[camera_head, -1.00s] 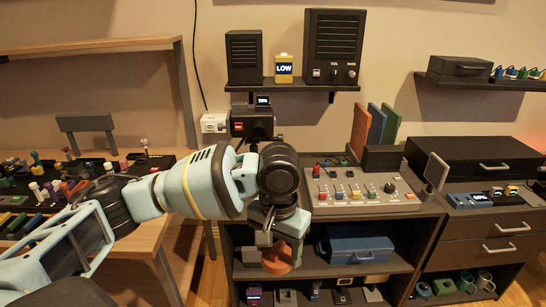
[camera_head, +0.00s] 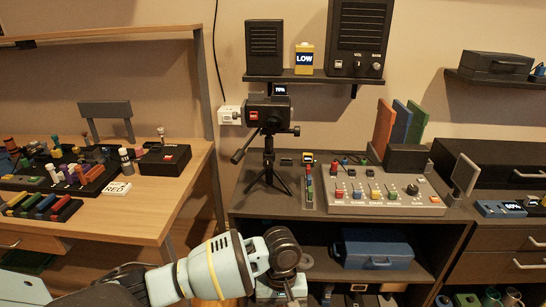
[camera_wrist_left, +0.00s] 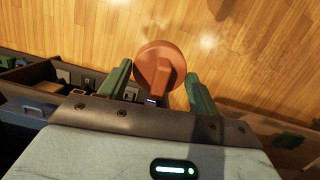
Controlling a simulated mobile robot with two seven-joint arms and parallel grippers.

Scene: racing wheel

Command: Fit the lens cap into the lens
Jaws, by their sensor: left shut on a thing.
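The lens cap is an orange-brown disc with a raised grip bar (camera_wrist_left: 160,66), seen in the left wrist view above the wood floor. My left gripper (camera_wrist_left: 159,84) is shut on it, with a green finger on each side. In the head view my left arm comes in low, and the cap is out of frame below. A dark camera with a red label (camera_head: 268,112) stands upright on a black tripod (camera_head: 269,160), above and behind my left wrist. Its lens opening is not clearly visible. My right gripper is not in view.
The tripod stands on a dark cabinet beside a grey control panel (camera_head: 385,203). A blue case (camera_head: 372,249) sits inside the cabinet. A wooden desk (camera_head: 150,215) with many small parts is at left.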

